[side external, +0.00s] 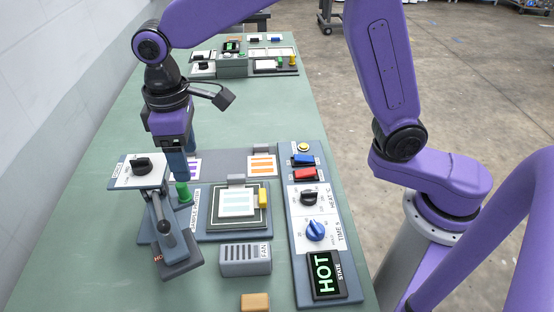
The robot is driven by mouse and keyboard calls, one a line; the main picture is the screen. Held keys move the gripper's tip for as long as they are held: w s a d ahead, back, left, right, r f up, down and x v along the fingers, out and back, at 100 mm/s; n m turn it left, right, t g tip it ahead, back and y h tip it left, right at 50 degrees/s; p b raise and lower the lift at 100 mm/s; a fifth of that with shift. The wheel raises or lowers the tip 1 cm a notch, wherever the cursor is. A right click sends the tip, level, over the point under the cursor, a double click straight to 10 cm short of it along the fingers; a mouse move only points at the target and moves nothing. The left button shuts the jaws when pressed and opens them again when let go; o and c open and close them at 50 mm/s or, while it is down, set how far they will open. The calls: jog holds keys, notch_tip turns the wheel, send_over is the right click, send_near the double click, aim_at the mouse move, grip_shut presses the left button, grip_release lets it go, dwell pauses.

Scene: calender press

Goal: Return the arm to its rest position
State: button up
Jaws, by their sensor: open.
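My purple arm reaches in from the right and bends over the green table (85,225). My gripper (180,168) points down over the left part of the press station, just behind a green knob (183,192). Its fingers are small here and partly overlap what stands behind them. I see nothing held between them. Whether the fingertips touch anything below cannot be told from this view.
A lever press (160,215) with a black dial (141,166) stands close to the gripper's left. A sample plate (238,203), a fan box (245,260), and a control panel (319,260) reading HOT lie to the right. A tan block (255,302) sits in front.

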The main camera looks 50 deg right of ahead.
jog(key=s+d+f+n, duration=0.2)
jog(key=s+d+n, duration=0.1)
jog(key=s+d, duration=2)
jog(key=shift+s+d+n, duration=0.3)
jog(key=shift+s+d, duration=0.1)
jog(key=shift+d, duration=0.25)
